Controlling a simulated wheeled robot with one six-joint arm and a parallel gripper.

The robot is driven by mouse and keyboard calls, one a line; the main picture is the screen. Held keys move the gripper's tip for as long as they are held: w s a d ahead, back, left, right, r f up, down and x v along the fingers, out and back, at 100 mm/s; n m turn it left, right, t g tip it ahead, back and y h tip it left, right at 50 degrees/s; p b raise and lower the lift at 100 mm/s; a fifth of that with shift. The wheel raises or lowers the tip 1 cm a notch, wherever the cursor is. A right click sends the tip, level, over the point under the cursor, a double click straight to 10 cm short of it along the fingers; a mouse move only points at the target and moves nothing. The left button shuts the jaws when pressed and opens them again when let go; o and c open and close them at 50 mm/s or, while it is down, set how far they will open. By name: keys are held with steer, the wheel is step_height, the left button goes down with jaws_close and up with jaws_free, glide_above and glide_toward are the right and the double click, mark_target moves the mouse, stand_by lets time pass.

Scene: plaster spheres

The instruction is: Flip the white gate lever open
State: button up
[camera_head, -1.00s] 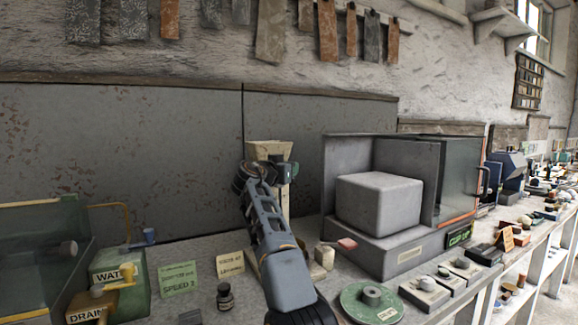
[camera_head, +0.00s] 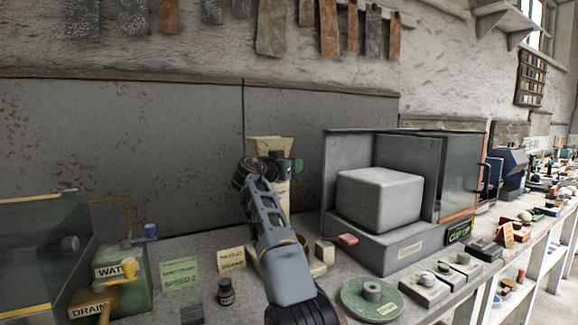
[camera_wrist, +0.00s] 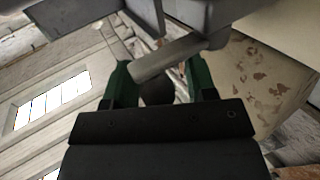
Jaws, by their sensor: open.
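The cream hopper (camera_head: 270,146) stands against the back panel, on a pale post partly hidden by my arm. My gripper (camera_head: 297,166) is at the hopper's right side, and only a bit of green finger shows there. In the wrist view my gripper (camera_wrist: 160,82) is open, with a green finger on each side. A pale grey-white bar (camera_wrist: 168,60), which looks like the gate lever, slants across between the fingertips. I cannot tell whether the fingers touch it. The lever cannot be made out in the head view.
A grey housing with a big rounded block (camera_head: 380,200) stands close to the right of my arm. A green disc (camera_head: 372,298), a small dark bottle (camera_head: 226,292) and a green water box (camera_head: 122,278) are on the bench. Cards (camera_head: 181,274) stand at the left.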

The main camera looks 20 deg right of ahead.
steer(key=b+v, duration=0.5)
steer(key=v, duration=0.9)
steer(key=shift+r, duration=0.15)
steer(key=s+f+n+g+y+p, duration=0.3)
steer(key=s+f+n+y+p, duration=0.2)
steer(key=s+p, duration=0.8)
steer(key=s+a+f+n+g+y+p, duration=0.1)
steer(key=s+f+n+g+y+p, duration=0.3)
steer(key=s+f+y+p, duration=0.5)
steer(key=shift+s+f+n+y+p, duration=0.4)
steer(key=shift+s+f+n+p, duration=0.45)
steer(key=shift+s+p, duration=2.15)
steer(key=shift+s+r+b, duration=0.2)
steer(key=shift+s+b, duration=0.75)
steer(key=shift+c, duration=0.2)
